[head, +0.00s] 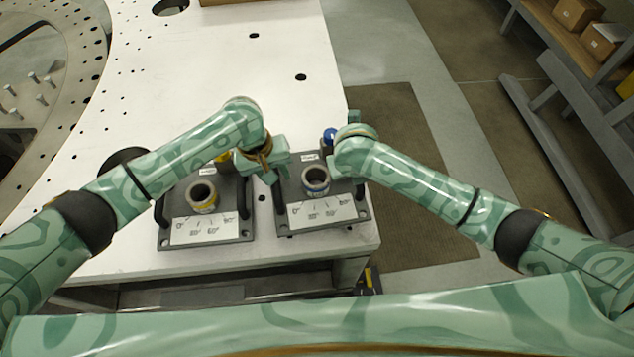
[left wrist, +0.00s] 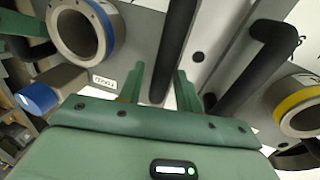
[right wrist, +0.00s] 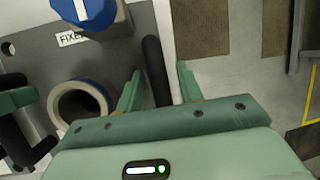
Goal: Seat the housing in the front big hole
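A dark flat housing with a blue-ringed bore (head: 316,181), two black bar handles, a blue knob (head: 329,136) and a scale label (head: 322,211) sits at the plate's front right. A similar housing with a yellow-ringed bore (head: 202,196) sits left of it. My left gripper (head: 272,174) is open at the blue-ringed housing's left handle; in the left wrist view that bar (left wrist: 175,45) runs between the fingers. My right gripper (right wrist: 160,82) is open; its wrist view shows the right handle (right wrist: 154,68) between the fingers. A big dark hole (head: 122,160) is partly hidden behind my left arm.
The white plate (head: 220,75) is largely clear behind the housings, with small holes and another big hole (head: 170,6) at the far left. A ring with many holes (head: 75,75) lies at left. Shelving with boxes (head: 578,14) stands at far right.

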